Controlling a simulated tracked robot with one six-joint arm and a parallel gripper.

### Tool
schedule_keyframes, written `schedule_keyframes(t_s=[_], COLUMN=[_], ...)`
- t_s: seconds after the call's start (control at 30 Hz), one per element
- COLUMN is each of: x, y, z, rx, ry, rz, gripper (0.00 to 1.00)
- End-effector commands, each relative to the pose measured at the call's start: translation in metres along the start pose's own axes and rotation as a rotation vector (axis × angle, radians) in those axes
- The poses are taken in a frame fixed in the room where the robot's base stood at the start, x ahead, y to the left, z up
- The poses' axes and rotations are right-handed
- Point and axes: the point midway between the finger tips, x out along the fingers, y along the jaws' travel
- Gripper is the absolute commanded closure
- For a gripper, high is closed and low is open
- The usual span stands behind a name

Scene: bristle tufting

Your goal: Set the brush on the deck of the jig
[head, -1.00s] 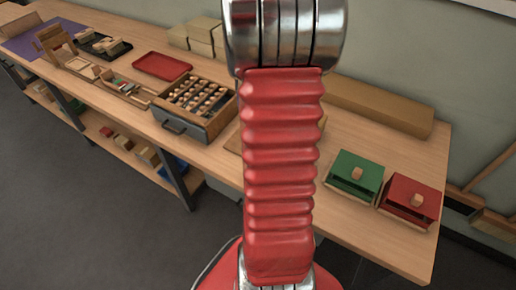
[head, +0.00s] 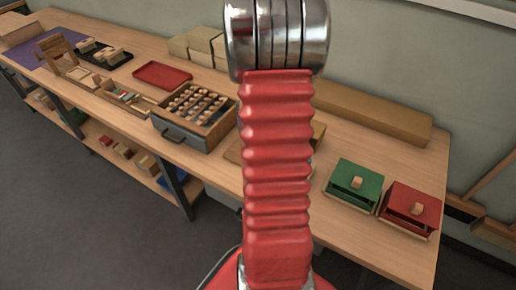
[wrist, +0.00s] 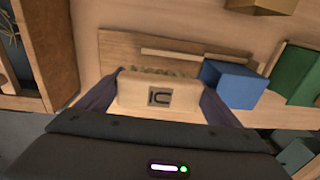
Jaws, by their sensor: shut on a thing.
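My gripper (wrist: 158,98) is shut on the brush (wrist: 145,85), a pale wooden block with a dark square mark. A row of bristles shows along its far edge in the wrist view. Beyond and beneath the brush is the jig, a flat wooden board (wrist: 118,48) with a pale strip (wrist: 185,55) across it. I cannot tell whether the brush touches the board. In the head view my arm hides the gripper, the brush and most of the jig; only a wooden edge (head: 232,154) shows beside the arm.
A blue block (wrist: 232,84) stands close to the right finger. A green box (head: 352,185) and a red box (head: 408,210) stand at the bench's right. A wooden box of brushes (head: 190,135) is left of my arm. A long brown block (head: 375,115) lies along the wall.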

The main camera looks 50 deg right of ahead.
Motion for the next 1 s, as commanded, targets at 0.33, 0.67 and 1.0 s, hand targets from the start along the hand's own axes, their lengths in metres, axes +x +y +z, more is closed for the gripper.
schedule_keyframes(t_s=[0.33, 0.67, 1.0], x=[0.035, 0.037, 0.045], y=[0.002, 0.002, 0.002], z=[0.001, 0.001, 0.001], rx=[0.000, 0.000, 0.000], ry=[0.002, 0.000, 0.001], rz=[-0.001, 0.000, -0.001], gripper=[0.46, 0.46, 0.46])
